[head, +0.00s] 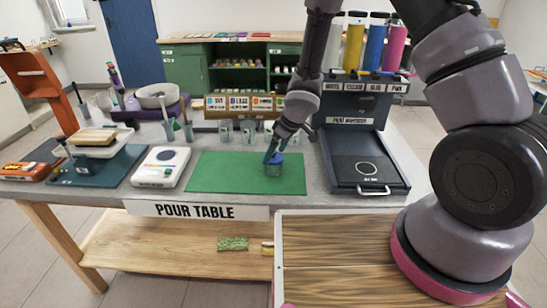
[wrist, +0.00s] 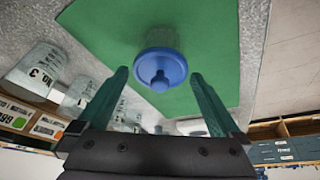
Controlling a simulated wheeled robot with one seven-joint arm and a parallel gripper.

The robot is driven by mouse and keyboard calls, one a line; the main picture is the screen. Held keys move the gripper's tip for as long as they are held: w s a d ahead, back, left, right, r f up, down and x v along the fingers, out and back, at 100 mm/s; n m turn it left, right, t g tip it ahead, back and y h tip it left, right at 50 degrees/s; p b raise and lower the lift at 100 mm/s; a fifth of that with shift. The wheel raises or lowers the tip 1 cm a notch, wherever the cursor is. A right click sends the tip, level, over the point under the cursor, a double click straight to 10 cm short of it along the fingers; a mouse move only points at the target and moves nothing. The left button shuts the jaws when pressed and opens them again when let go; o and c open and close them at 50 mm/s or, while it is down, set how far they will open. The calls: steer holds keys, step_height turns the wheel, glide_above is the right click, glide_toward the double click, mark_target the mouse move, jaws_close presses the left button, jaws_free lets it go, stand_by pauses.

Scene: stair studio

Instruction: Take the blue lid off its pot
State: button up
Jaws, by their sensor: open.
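The blue lid (wrist: 160,67) sits on its clear pot (wrist: 160,38) on the green mat (wrist: 221,30), with its round knob towards my gripper in the wrist view. In the head view, the pot (head: 273,170) stands near the right side of the green mat (head: 225,172), and the lid (head: 276,157) is partly covered by my fingers. My gripper (wrist: 158,90) is open, its two dark green fingers spread on either side below the lid. The fingers appear apart from the lid and hold nothing. In the head view my gripper (head: 272,155) is just above the pot.
Several clear cups (head: 247,131) stand behind the mat; one labelled No. 3 (wrist: 32,71) is near my left finger. A white scale (head: 160,167) is left of the mat, and a dark station with a tray (head: 368,165) is right. The mat's left part is bare.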

steer(key=shift+c, duration=0.3)
steer(key=c, duration=0.9)
steer(key=shift+c, duration=0.2)
steer(key=shift+r, duration=0.15)
